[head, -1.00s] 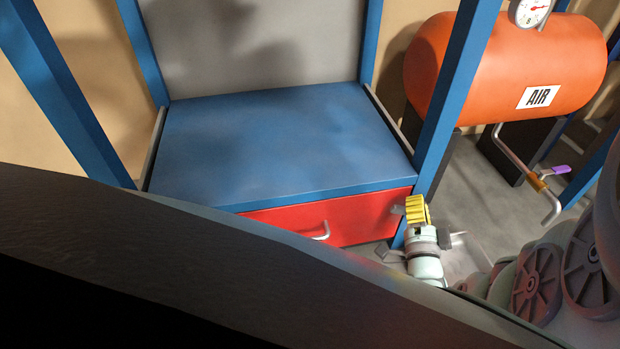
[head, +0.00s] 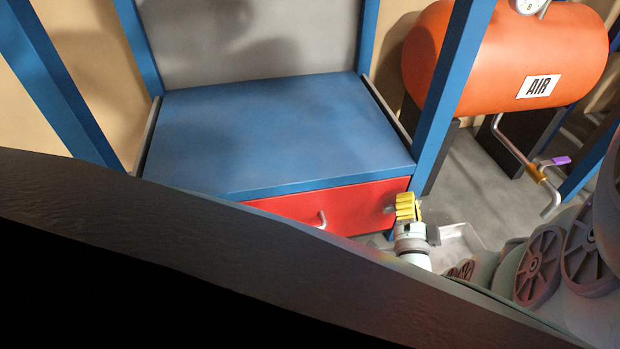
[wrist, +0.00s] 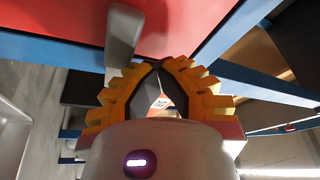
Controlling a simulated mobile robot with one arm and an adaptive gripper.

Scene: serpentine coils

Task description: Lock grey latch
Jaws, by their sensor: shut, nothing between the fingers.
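The grey latch (wrist: 123,35) is a short rounded bar mounted on the red drawer front (wrist: 60,15). In the head view the latch (head: 389,210) shows as a small grey piece at the right end of the red drawer front (head: 350,208). My gripper (wrist: 156,68), with yellow ribbed fingers, is shut and empty. Its fingertips are close beside the latch's free end in the wrist view; I cannot tell if they touch. In the head view my gripper (head: 407,203) is just right of the latch, partly covering that area.
A blue worktop (head: 280,135) lies above the drawer, which has a grey handle (head: 321,220). A blue post (head: 450,100) rises right beside my gripper. An orange air tank (head: 505,55) with a purple-handled valve (head: 555,161) stands at right. A grey tray (head: 460,240) lies beyond my gripper.

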